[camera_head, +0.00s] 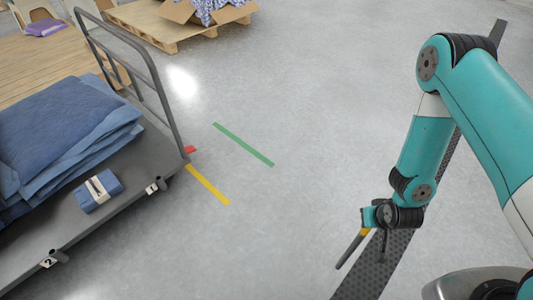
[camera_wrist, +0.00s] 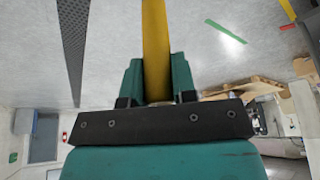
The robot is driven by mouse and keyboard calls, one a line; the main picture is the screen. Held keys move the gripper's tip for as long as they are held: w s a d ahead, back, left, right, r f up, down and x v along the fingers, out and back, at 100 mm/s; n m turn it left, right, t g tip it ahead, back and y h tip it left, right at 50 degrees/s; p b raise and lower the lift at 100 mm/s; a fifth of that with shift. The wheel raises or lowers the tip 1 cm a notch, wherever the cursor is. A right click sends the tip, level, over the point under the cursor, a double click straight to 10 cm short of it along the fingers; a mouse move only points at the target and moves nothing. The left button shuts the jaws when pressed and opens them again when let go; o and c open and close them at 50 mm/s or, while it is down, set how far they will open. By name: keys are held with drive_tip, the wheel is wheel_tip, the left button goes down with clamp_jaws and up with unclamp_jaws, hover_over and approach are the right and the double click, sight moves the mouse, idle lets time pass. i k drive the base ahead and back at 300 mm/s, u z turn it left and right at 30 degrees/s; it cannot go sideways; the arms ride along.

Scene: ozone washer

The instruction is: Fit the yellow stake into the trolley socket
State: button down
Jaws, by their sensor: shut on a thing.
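My gripper (camera_head: 371,226) hangs over the open floor at the right, well apart from the trolley. It is shut on the yellow stake (camera_wrist: 154,40), which runs straight out between the two teal fingers in the wrist view. In the head view only a short yellow part (camera_head: 364,232) shows, with a dark, slanting length below it. The grey trolley (camera_head: 120,195) stands at the left. On its near edge are two small dark sockets, one at the right (camera_head: 163,183) and one at the lower left (camera_head: 61,256) beside a label reading 2. Both appear empty.
Blue folded cloths (camera_head: 60,130) and a small blue strapped bundle (camera_head: 97,191) lie on the trolley. Its tubular handle (camera_head: 155,80) rises at the far end. A pallet (camera_head: 160,28) with an open box stands behind. The floor between gripper and trolley is clear, with flat coloured tape.

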sight(60, 137)
drive_tip(key=u, duration=0.6)
drive_tip(key=i, duration=1.4)
drive_tip(key=u, duration=1.15)
drive_tip(key=i, duration=0.55)
drive_tip(key=u, duration=0.4)
